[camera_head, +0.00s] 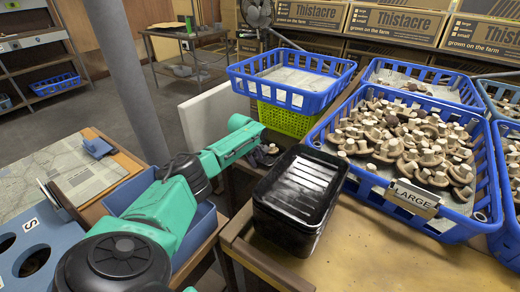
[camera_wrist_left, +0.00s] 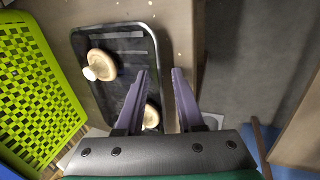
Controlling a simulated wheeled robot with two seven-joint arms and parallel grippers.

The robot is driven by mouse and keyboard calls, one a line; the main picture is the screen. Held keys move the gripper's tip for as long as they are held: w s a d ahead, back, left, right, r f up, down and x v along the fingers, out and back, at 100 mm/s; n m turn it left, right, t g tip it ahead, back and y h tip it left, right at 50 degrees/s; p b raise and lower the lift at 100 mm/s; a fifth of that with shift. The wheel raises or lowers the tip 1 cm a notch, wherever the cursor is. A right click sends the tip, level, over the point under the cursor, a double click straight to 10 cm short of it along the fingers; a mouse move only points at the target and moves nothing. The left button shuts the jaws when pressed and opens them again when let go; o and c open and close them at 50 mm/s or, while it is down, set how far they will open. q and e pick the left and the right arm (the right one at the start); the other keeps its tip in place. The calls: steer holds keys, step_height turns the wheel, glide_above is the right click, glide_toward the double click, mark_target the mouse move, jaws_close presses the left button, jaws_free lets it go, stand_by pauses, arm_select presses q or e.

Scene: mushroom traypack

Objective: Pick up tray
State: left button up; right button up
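A black tray (camera_wrist_left: 112,42) with two pale mushrooms (camera_wrist_left: 101,65) in it lies below my left gripper (camera_wrist_left: 163,72) in the left wrist view. The gripper is open. Its two purple fingers appear on either side of the tray's right rim; I cannot tell whether they touch it. The second mushroom (camera_wrist_left: 151,116) is partly hidden by the left finger. In the head view a stack of empty black trays (camera_head: 300,185) stands on the wooden table, just right of my left wrist. The mushroom tray is mostly hidden there behind the stack. My right gripper is not in view.
A blue crate of mushrooms (camera_head: 460,222) with a LARGE label (camera_head: 412,197) stands right of the stack. Bare table (camera_head: 370,255) lies in front.

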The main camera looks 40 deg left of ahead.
arm_select(q)
jaws_close()
